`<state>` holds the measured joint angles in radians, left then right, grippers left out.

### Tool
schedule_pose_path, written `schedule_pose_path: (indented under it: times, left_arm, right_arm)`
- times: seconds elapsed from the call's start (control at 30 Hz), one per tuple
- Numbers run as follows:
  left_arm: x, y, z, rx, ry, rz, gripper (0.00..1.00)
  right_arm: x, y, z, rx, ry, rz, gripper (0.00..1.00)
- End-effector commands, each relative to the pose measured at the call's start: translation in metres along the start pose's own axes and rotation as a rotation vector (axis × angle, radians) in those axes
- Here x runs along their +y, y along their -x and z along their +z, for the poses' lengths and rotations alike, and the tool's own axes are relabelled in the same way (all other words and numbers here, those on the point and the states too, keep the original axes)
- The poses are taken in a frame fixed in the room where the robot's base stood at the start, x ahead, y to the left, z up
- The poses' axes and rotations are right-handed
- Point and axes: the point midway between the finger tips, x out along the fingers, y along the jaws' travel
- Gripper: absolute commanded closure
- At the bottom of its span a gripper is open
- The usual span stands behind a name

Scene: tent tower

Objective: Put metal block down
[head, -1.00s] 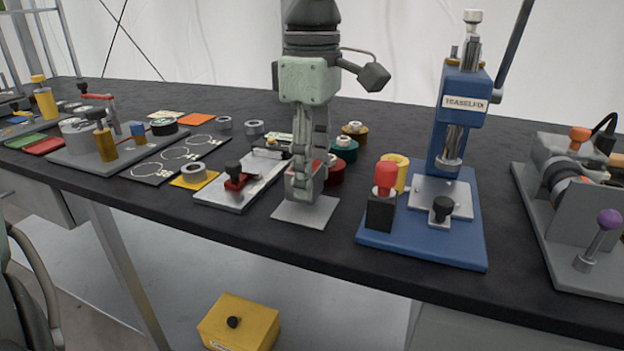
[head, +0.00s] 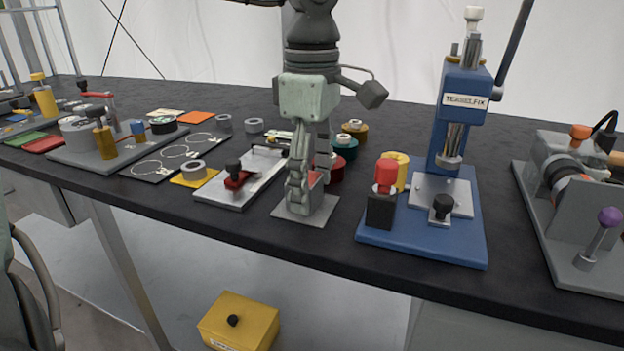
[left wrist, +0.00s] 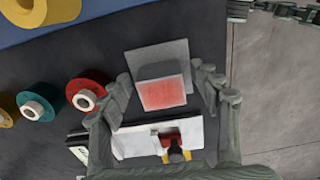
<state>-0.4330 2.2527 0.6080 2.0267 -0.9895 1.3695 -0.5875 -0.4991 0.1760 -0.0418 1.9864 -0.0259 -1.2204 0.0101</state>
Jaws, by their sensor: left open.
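The metal block (left wrist: 162,88) is grey with a red face and sits at a flat grey plate (left wrist: 150,56) in the left wrist view. In the head view only a bit of its red face (head: 314,180) shows behind my finger, above the plate (head: 318,214). My left gripper (head: 304,196) points down over the plate. In the left wrist view its fingers (left wrist: 165,85) are spread on both sides of the block, with a gap visible on the right. The block's underside is hidden.
A silver fixture with a red clamp (head: 237,180) lies just left of the plate. Red, teal and amber spools (head: 344,148) stand behind. A blue press (head: 440,226) stands close on the right. The table's front edge (head: 300,244) is near.

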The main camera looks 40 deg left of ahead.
Motion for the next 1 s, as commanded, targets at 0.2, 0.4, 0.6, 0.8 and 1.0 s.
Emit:
schedule_pose_path:
  times: [0.2,0.4,0.6,0.8,1.0]
  left_arm:
    - [0.001,0.021,0.0,0.001,0.0,0.005,0.37]
    - [0.001,0.065,0.001,0.0,0.0,0.005,0.37]
    - [0.001,0.103,0.001,0.0,0.0,0.003,0.37]
    - [0.0,0.12,0.0,0.0,-0.002,-0.001,0.37]
    - [0.0,0.122,0.0,0.0,-0.002,-0.001,0.37]
  right_arm:
    - [0.0,-0.008,0.006,-0.013,0.001,-0.002,0.59]
    - [-0.002,-0.009,0.006,-0.012,0.003,-0.005,0.59]
    - [-0.004,-0.01,0.003,-0.001,0.003,-0.01,0.59]
    - [-0.006,-0.017,0.009,-0.015,0.0,-0.015,0.59]
    - [-0.007,-0.017,0.008,-0.012,-0.001,-0.016,0.59]
